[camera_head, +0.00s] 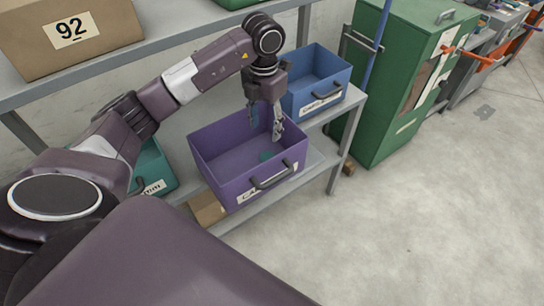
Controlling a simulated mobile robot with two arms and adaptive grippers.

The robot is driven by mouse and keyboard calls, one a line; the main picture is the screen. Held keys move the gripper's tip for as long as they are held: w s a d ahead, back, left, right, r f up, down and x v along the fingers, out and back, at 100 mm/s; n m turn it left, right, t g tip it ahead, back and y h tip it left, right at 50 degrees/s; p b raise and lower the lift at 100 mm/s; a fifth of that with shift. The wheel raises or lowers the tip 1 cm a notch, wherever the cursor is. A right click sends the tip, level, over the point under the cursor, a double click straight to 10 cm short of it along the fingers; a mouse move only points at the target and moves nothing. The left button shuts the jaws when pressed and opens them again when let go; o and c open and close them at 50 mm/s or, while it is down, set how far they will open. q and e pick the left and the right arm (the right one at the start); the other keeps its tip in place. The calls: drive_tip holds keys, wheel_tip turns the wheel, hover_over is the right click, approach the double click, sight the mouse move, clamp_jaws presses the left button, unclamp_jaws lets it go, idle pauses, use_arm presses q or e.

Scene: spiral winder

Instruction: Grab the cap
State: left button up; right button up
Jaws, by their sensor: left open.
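A small teal cap (267,155) lies on the floor of the purple bin (222,158), near its right side. The bin stands on a grey shelf, with a dark handle and a white label on its front. My left gripper (265,128) points down over the right part of the bin, above the cap. Its fingers are apart with nothing between them. The cap is small in view, and its exact shape is hard to tell. My right gripper is not in view.
A blue bin (318,75) stands right of the purple one, and a teal bin (152,170) stands left. A cardboard box marked 92 (70,38) sits on the upper shelf. A green cabinet (398,85) stands at right. The floor at right is clear.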

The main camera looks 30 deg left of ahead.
use_arm(q)
drive_tip(key=b, duration=0.4)
approach(267, 157)
drive_tip(key=shift+s+f, duration=0.1)
drive_tip(key=shift+s, duration=0.05)
drive_tip(key=shift+f, duration=0.25)
drive_tip(key=shift+f+p, duration=0.35)
drive_tip(key=shift+f, duration=0.35)
drive_tip(key=f, duration=0.2)
drive_tip(key=f+p, duration=0.1)
drive_tip(key=f, duration=0.1)
drive_tip(key=f+p, duration=0.1)
drive_tip(key=f, duration=0.1)
drive_tip(key=shift+w, duration=0.25)
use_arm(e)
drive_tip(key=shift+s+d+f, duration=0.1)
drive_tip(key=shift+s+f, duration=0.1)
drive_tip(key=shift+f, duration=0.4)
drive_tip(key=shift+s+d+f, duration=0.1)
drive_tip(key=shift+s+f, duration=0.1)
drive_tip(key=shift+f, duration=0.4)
use_arm(q)
drive_tip(key=shift+c, duration=0.4)
drive_tip(key=c, duration=0.6)
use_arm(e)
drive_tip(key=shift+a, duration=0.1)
